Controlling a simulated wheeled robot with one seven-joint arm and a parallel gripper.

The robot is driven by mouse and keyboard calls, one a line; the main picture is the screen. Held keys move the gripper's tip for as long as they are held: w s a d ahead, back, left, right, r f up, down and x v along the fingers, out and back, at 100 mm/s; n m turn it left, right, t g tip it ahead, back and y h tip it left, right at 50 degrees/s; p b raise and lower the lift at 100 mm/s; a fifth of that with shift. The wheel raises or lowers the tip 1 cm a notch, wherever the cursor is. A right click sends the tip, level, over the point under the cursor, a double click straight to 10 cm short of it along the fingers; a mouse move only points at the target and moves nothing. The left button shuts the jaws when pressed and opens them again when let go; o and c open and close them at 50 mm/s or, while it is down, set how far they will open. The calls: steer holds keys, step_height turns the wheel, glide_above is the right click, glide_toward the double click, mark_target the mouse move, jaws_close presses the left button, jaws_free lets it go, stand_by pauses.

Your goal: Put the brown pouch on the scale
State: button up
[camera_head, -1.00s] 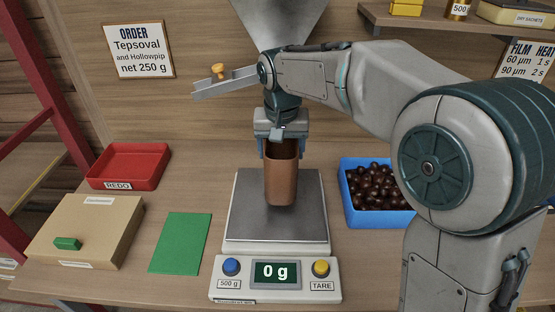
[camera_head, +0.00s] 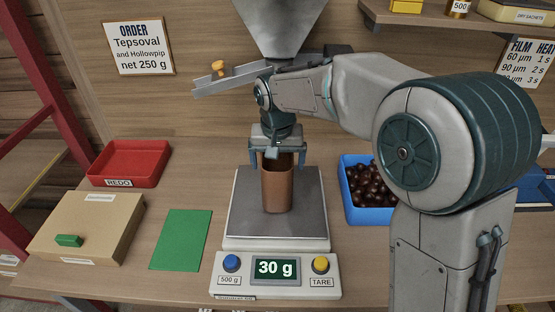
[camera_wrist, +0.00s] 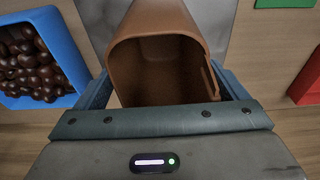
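The brown pouch (camera_head: 277,190) stands upright on the scale's grey plate (camera_head: 310,215), its open mouth up. The scale display (camera_head: 275,268) reads 30 g. My gripper (camera_head: 278,165) is open, its blue fingers spread to either side of the pouch's upper part with gaps beside it. In the wrist view the pouch (camera_wrist: 160,60) lies between the fingers and looks empty inside, though its bottom is hard to see.
A blue bin (camera_head: 350,213) of chestnuts stands right of the scale. A green sheet (camera_head: 181,240), a cardboard box (camera_head: 95,215) and a red REDO tray (camera_head: 130,180) are to the left. A metal hopper (camera_head: 280,30) and chute (camera_head: 235,80) are above and behind.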

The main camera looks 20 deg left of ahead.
steer(key=shift+r, duration=0.1)
step_height(320, 180, up, 12)
steer(key=s, duration=0.2)
steer(key=s+d+f+m, duration=0.1)
steer(key=s+d, duration=0.2)
steer(key=d, duration=0.6)
steer(key=s+d+f, duration=0.2)
steer(key=s+d, duration=0.1)
steer(key=d, duration=0.7)
steer(key=s+d+f+m+t, duration=0.1)
steer(key=s+d+f, duration=0.6)
steer(key=s+d, duration=0.3)
steer(key=shift+s+d+f+m, duration=0.25)
steer(key=shift+s+d+m, duration=0.15)
steer(key=shift+s, duration=0.35)
